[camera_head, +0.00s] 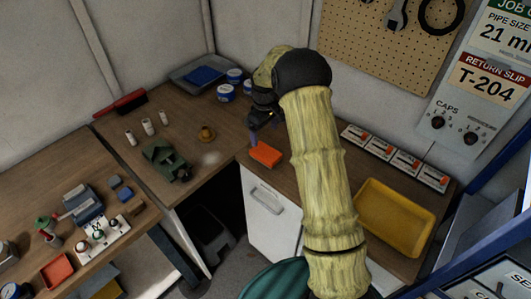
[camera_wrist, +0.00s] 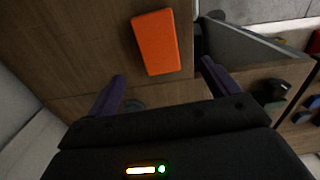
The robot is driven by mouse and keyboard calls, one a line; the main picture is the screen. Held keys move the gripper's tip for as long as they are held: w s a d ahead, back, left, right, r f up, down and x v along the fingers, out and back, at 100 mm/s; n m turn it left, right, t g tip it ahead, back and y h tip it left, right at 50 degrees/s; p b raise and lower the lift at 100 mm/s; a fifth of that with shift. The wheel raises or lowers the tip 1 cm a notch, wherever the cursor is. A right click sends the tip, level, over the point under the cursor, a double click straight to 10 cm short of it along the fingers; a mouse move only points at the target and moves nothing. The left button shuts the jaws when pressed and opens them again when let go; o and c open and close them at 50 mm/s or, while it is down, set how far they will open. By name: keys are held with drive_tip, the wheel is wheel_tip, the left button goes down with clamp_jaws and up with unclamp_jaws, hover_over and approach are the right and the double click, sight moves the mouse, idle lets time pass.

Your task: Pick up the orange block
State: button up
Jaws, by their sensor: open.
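The orange block (camera_head: 266,156) lies flat on the wooden worktop, close to the front edge above a white cabinet. My gripper (camera_head: 258,134) is just behind and above it in the head view, pointing down. In the wrist view the orange block (camera_wrist: 156,42) lies beyond the fingertips, between the lines of the two dark purple fingers. My gripper (camera_wrist: 162,72) is open and empty there. I cannot tell the exact height of the fingertips above the worktop.
A yellow tray (camera_head: 395,216) and several small boxes (camera_head: 380,149) stand right of my arm. A green vise (camera_head: 166,160), a brass part (camera_head: 206,133) and white cylinders (camera_head: 148,126) are left. Blue-and-white tins (camera_head: 226,92) stand behind. The worktop's front edge is near the block.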

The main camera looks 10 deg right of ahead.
drive_tip(key=p, duration=0.1)
hover_over(266, 151)
drive_tip(key=f, duration=0.5)
drive_tip(key=shift+a+f, duration=0.25)
drive_tip(key=shift+f, duration=0.05)
drive_tip(key=shift+p, duration=0.35)
drive_tip(key=shift+d+f+p, duration=0.15)
drive_tip(key=shift+f+p, duration=1.2)
drive_tip(key=shift+f, duration=1.2)
drive_tip(key=shift+s, duration=0.1)
drive_tip(key=c, duration=1.1)
